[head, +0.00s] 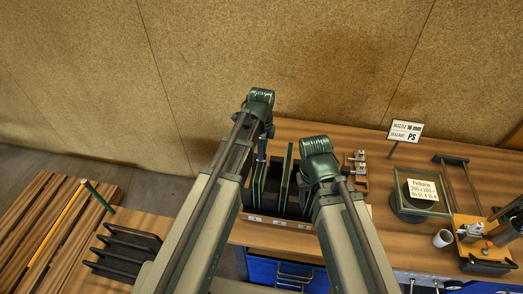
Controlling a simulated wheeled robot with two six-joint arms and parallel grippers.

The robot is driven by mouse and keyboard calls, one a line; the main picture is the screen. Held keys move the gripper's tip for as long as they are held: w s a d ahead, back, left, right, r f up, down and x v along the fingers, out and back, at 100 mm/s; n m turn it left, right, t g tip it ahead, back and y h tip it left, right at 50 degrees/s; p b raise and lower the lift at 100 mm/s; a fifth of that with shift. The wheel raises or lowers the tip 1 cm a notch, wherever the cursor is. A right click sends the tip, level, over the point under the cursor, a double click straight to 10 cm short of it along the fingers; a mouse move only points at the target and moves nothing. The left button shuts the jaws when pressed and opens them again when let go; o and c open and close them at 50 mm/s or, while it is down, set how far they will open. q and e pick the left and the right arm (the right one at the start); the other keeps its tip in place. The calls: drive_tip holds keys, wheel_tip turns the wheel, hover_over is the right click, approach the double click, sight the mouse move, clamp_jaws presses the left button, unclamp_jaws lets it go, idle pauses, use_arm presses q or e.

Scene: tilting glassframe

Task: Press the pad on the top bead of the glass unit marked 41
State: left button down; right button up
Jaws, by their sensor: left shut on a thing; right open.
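Several upright glass units with green edges stand in a dark rack (280,212) at the bench's front; one tall glass unit (287,172) shows between my arms. Small white labels run along the rack's front edge, too small to read, so I cannot tell which unit is marked 41. No pad can be made out. My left gripper (262,148) is at the rack's left part, shut on a slim dark thing, mostly hidden by my wrist. My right gripper (306,190) is open at the rack's right side, its fingers largely hidden by my forearm.
A sign (405,131) stands at the back. A dark slotted rack (125,250) is at lower left.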

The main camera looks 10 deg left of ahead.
use_arm(q)
drive_tip(key=shift+r+p, duration=0.35)
drive_tip(key=shift+p, duration=0.1)
wheel_tip(320, 180, up, 6)
drive_tip(key=p, duration=0.6)
drive_tip(key=shift+r, duration=0.2)
drive_tip(key=shift+f, duration=0.1)
